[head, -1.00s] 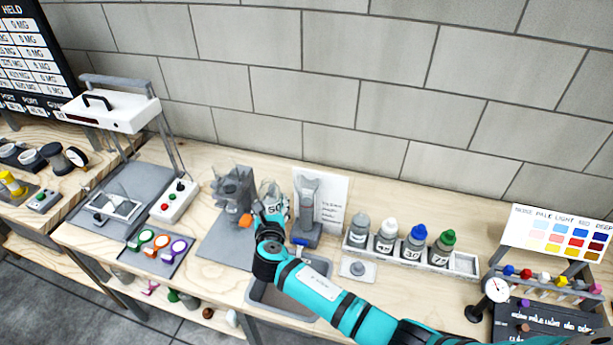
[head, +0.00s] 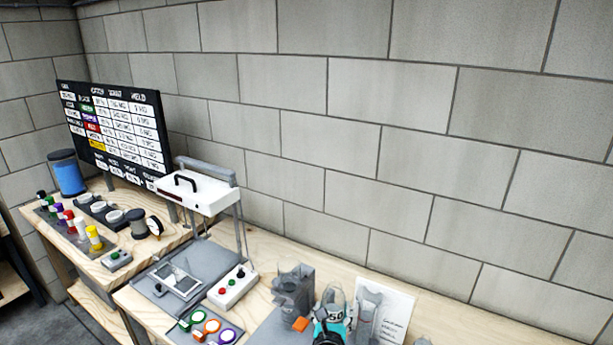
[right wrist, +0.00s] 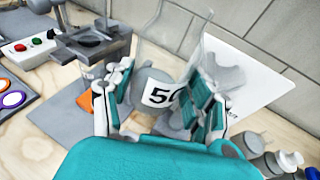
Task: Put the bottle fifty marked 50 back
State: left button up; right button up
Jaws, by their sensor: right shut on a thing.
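The bottle marked 50 (head: 335,312) is at the bottom edge of the head view, beside a grey stand. In the right wrist view the bottle (right wrist: 158,93) is grey with a white label reading 50. My right gripper (right wrist: 160,108) is shut on it, one finger on each side. In the head view only the front of this gripper (head: 328,335) shows, at the bottom edge. Part of a bottle row (right wrist: 288,160) shows at the lower right of the wrist view; its rack is mostly hidden or cut off. My left gripper is not in view.
A grey stand with an orange part (head: 292,290) is close left of the bottle. A grey upright device (head: 367,312) and a white sheet (head: 394,318) are close right. A control box (head: 232,288) and coloured rings (head: 212,326) lie further left.

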jog(key=s+d+b, duration=0.7)
jog(key=s+d, duration=0.1)
jog(key=s+d+r+n+y+b, duration=0.1)
jog(key=s+b, duration=0.4)
jog(key=s, duration=0.6)
notch_tip(320, 180, up, 2)
jog(key=shift+r+n+y, duration=0.2)
jog(key=shift+n+y, duration=0.5)
jog(key=shift+y, duration=0.3)
